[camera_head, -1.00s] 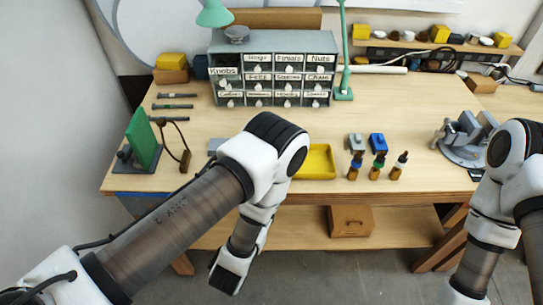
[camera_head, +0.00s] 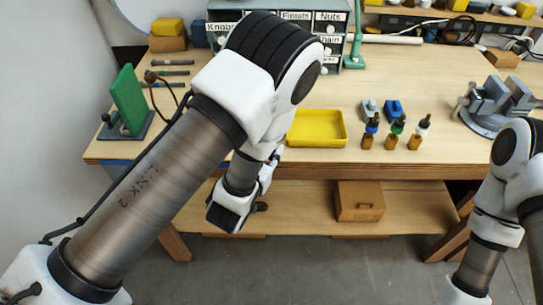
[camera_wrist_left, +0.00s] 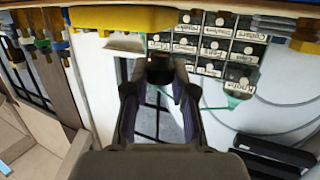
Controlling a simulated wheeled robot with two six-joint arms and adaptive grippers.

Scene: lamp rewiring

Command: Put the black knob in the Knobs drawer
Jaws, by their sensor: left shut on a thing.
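The black knob (camera_wrist_left: 160,69) shows dark and partly hidden between the fingertips of my left gripper (camera_wrist_left: 160,86) in the left wrist view. That gripper is shut on it, in front of the bench and apart from the drawers. The Knobs drawer (camera_head: 219,28) is at the left of the top row of the grey drawer cabinet in the head view, partly hidden by my left arm. It appears pulled out, and it also shows in the left wrist view (camera_wrist_left: 241,83), where the cabinet is upside down. My right gripper is out of frame.
A yellow tray (camera_head: 317,128) lies near the bench front. Several small bottles (camera_head: 390,141) stand to its right, and a vise (camera_head: 492,105) is further right. A green panel on a stand (camera_head: 128,100) is at the left. A wooden box (camera_head: 359,201) sits on the lower shelf.

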